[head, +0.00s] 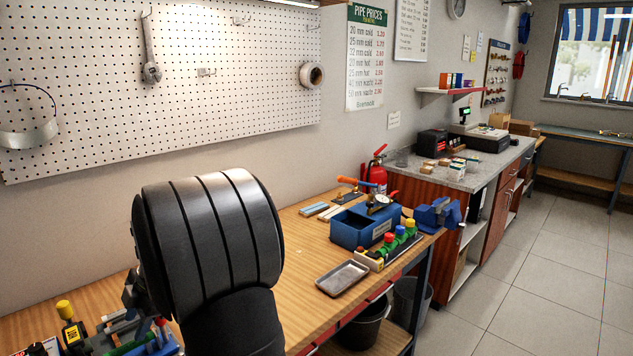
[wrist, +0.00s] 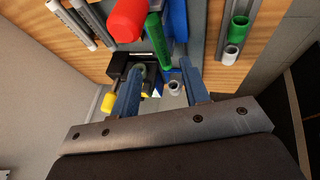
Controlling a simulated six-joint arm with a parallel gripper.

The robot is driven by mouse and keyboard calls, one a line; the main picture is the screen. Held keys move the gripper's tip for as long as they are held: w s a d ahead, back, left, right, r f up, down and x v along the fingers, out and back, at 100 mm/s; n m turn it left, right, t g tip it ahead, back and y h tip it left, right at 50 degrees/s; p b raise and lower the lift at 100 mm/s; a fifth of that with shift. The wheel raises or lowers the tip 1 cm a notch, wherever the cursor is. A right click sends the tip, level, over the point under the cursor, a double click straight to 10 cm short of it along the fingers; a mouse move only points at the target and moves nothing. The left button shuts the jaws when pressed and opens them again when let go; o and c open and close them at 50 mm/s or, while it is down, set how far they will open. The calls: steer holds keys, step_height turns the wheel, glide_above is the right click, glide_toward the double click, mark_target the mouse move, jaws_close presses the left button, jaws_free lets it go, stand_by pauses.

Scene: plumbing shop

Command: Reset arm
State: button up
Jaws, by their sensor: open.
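My gripper (wrist: 161,68) shows in the wrist view with its two blue fingers apart. I see nothing held between them. Beyond the fingertips are a green pipe (wrist: 155,40), a red cylinder (wrist: 127,18), a blue part (wrist: 178,18) and a black holder (wrist: 118,66). I cannot tell whether the fingers touch any of these. In the head view my dark arm covers the left middle of the wooden bench (head: 297,237), and I cannot make out the gripper there.
In the head view, a blue bin (head: 350,232), a metal tray (head: 342,278), a row of coloured fittings (head: 388,250) and a blue vise (head: 437,215) stand on the bench's right part. Yellow-capped bottle (head: 70,325) and tools are at lower left. Pegboard (head: 225,70) is behind.

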mark_target(128, 345)
steer(key=x, duration=0.5)
steer(key=shift+s+a+f, duration=0.1)
steer(key=shift+a+f, duration=0.05)
steer(key=shift+f, duration=0.15)
step_height(128, 345, up, 6)
steer(key=shift+a+r, duration=0.1)
steer(key=shift+r, duration=0.1)
steer(key=w+d+m+t, duration=0.1)
steer(key=w+d+m, duration=0.5)
steer(key=d, duration=0.5)
steer(key=w+d+m+t+h, duration=0.1)
steer(key=w+d+m, duration=0.4)
steer(key=d+m, duration=0.5)
steer(key=shift+w+d+r+m+t+h, duration=0.35)
steer(key=shift+d+t, duration=0.35)
steer(key=shift+d, duration=0.3)
